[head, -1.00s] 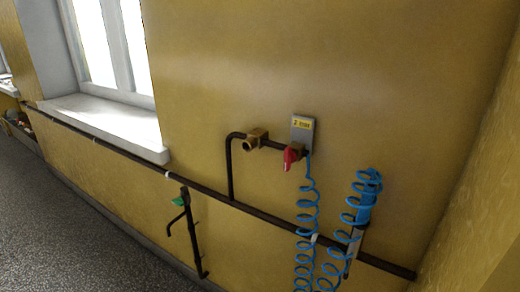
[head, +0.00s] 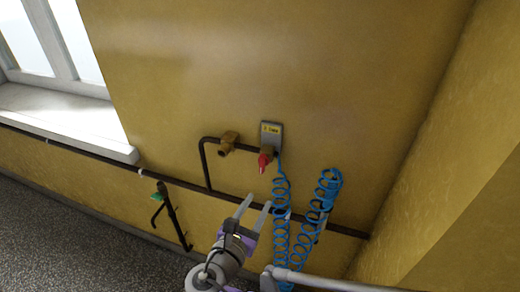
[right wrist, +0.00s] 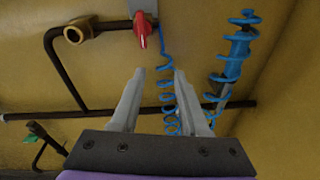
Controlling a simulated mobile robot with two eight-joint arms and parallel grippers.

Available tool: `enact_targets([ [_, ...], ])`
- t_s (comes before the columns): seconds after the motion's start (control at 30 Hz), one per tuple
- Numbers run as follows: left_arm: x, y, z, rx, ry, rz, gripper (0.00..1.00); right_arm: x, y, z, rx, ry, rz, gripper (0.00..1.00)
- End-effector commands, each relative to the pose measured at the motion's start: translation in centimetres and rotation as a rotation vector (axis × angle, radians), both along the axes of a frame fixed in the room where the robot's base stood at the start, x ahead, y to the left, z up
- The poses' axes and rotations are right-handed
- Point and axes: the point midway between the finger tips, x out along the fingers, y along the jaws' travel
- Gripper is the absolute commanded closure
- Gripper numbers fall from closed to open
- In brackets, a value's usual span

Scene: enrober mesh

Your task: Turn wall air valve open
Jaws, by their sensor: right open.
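The handle points downward in the head view. It also shows in the right wrist view (right wrist: 142,29), above and beyond the fingertips. My right gripper (head: 256,201) is open and empty, below the handle and apart from it. Its two fingers also show in the right wrist view (right wrist: 157,75). My left gripper is not in view.
A blue coiled hose (head: 281,205) hangs below the valve, close to my right fingers. Another blue coil (head: 328,188) hangs to its right. A brass fitting (head: 228,142) sits left of the valve. A green-handled valve (head: 159,191) is lower left. A side wall stands at right.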

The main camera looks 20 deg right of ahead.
Motion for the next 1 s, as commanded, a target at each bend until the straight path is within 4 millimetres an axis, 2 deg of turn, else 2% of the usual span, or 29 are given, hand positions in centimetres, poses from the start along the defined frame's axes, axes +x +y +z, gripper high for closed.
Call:
enact_targets([
  [0.03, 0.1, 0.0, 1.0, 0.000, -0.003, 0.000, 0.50, 0.3, 1.3, 1.9, -0.067, -0.011, 0.024, 0.55],
  [0.1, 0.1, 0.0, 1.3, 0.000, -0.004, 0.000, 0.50, 0.5, 2.3, 3.1, -0.138, -0.020, 0.042, 0.55],
  [0.23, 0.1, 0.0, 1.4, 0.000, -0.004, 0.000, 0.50, 1.1, 2.5, 3.7, -0.185, -0.024, 0.049, 0.55],
  [0.37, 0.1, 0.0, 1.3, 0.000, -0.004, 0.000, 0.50, 2.5, 1.3, 3.6, -0.185, -0.024, 0.044, 0.55],
  [0.7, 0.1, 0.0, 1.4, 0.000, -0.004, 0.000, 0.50, 7.7, -2.2, 3.6, -0.182, -0.024, 0.045, 0.55],
  [1.0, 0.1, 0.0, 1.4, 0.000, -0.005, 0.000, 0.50, 9.5, -3.4, 3.5, -0.180, -0.025, 0.049, 0.55],
])
